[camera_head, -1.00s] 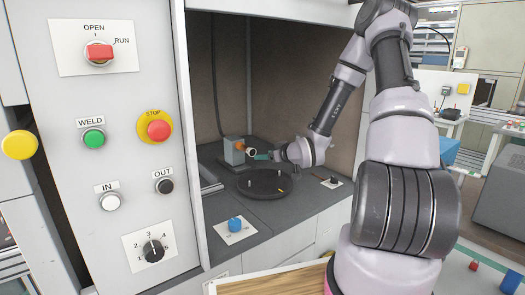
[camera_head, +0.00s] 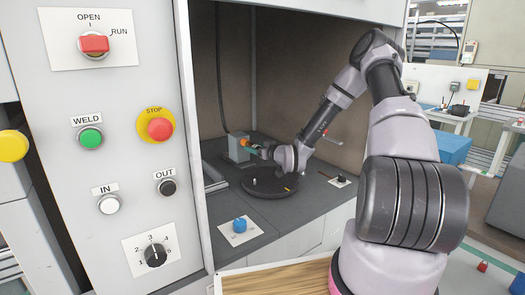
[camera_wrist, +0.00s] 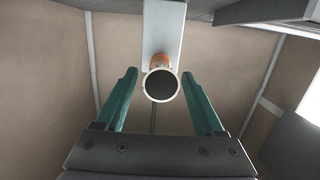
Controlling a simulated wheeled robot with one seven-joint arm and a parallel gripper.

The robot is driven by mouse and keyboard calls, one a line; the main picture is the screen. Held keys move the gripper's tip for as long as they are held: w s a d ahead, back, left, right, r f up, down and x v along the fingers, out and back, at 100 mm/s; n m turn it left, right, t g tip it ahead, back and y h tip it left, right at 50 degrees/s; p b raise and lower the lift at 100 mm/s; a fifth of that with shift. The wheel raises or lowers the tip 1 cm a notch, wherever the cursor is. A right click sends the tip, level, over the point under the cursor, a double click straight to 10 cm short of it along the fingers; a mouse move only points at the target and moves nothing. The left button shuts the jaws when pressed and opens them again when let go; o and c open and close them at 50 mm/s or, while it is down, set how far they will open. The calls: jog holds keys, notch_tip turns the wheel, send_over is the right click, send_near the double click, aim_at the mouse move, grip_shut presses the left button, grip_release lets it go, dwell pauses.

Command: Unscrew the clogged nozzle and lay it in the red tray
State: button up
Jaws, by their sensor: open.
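The nozzle (camera_wrist: 161,85) shows in the wrist view as a pale round ring with a dark bore, seen end-on. It sits on an orange-copper collar (camera_wrist: 160,60) of the welding torch. In the head view the grey torch block (camera_head: 238,148) stands at the back of the booth, and my gripper mostly hides the nozzle. My gripper (camera_wrist: 161,92) is open, with one green finger on each side of the nozzle and a gap on both sides. In the head view the gripper (camera_head: 255,150) is right beside the torch. I see no red tray in these frames.
A dark round turntable (camera_head: 268,183) with small pins lies below my wrist. A blue knob (camera_head: 239,225) is on the front ledge. The control panel (camera_head: 105,230) stands left of the opening. A wooden board (camera_head: 275,278) lies in front.

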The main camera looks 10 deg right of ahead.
jog(key=shift+x, duration=0.9)
jog(key=shift+c, duration=0.2)
grip_shut()
dwell(0.9)
